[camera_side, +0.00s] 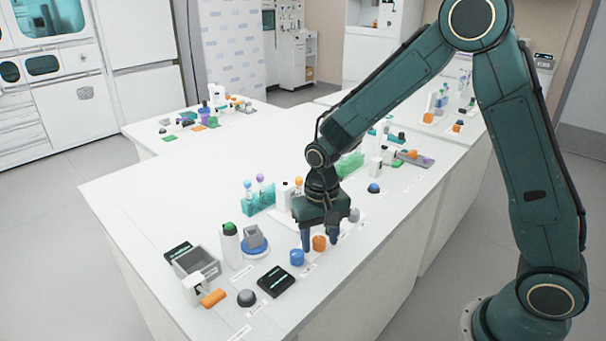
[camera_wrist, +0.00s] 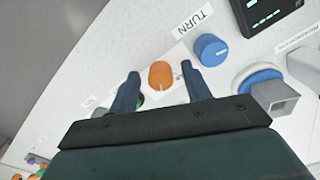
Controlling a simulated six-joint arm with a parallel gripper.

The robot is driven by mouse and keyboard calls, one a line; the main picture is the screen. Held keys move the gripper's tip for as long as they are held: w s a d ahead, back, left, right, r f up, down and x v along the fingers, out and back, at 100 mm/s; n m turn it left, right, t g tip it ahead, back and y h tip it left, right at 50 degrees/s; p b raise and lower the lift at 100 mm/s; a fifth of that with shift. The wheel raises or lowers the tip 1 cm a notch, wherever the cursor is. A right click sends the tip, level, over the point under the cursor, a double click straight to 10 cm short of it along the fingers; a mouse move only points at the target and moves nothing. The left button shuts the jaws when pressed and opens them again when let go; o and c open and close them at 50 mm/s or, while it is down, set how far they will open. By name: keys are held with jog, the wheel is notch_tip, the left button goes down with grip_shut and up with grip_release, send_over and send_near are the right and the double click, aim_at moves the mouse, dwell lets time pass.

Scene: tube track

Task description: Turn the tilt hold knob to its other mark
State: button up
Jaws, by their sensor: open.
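An orange knob (camera_side: 319,243) stands on the white bench near its front edge. In the wrist view the orange knob (camera_wrist: 160,74) has a pale pointer line at its lower side and sits on a white plate. A blue knob (camera_side: 297,257) stands beside it; it also shows in the wrist view (camera_wrist: 211,50). I cannot read which one is labelled tilt hold. My gripper (camera_side: 320,246) points down with its two fingers apart, one on each side of the orange knob. In the wrist view the gripper (camera_wrist: 160,70) shows gaps between fingers and knob, and holds nothing.
A TURN label (camera_wrist: 192,23) lies by the knobs. A black panel (camera_side: 276,281), a dark dome (camera_side: 246,298) and a grey bin (camera_side: 197,264) stand to the left. A white bottle (camera_side: 230,246) and teal tube rack (camera_side: 258,198) stand behind. The bench's far left is clear.

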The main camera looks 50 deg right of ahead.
aim_at(322, 240)
notch_tip(322, 240, up, 14)
jog(key=shift+f, duration=0.15)
dwell(0.5)
dwell(0.3)
jog(key=s+d+r+n+t, duration=0.2)
jog(key=s+r, duration=0.1)
jog(key=s, duration=0.7)
jog(key=s+d+r+n+t, duration=0.2)
jog(key=s+r+n+t, duration=0.1)
jog(key=s, duration=0.8)
jog(key=shift+r+t, duration=0.3)
jog(key=shift+r, duration=0.15)
